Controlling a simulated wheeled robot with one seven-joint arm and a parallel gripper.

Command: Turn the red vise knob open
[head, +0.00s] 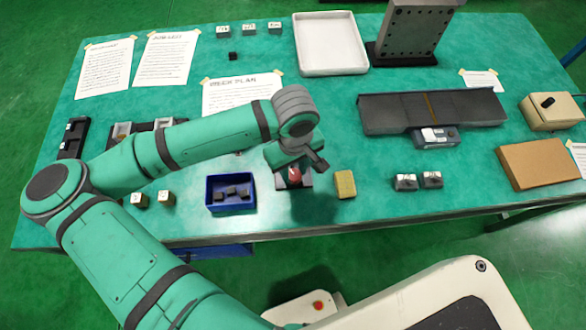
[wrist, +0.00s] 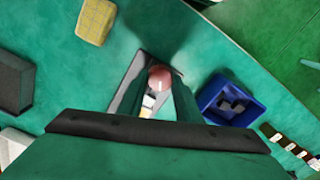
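The red vise knob (wrist: 159,77) shows in the wrist view between the tips of my gripper's two green fingers. It also shows in the head view (head: 294,174), just below my gripper (head: 298,162) and partly covered by it. The vise (wrist: 126,84) is a small grey block under the knob, with a small pale part near it. My gripper's fingers (wrist: 161,84) stand apart on either side of the knob. I cannot tell whether they touch it.
A blue bin (head: 231,193) with dark blocks stands left of the vise. A yellow block (head: 345,184) stands close on its right. Farther right are small grey blocks (head: 405,182) and a long dark rail (head: 432,111). The table's front edge is near.

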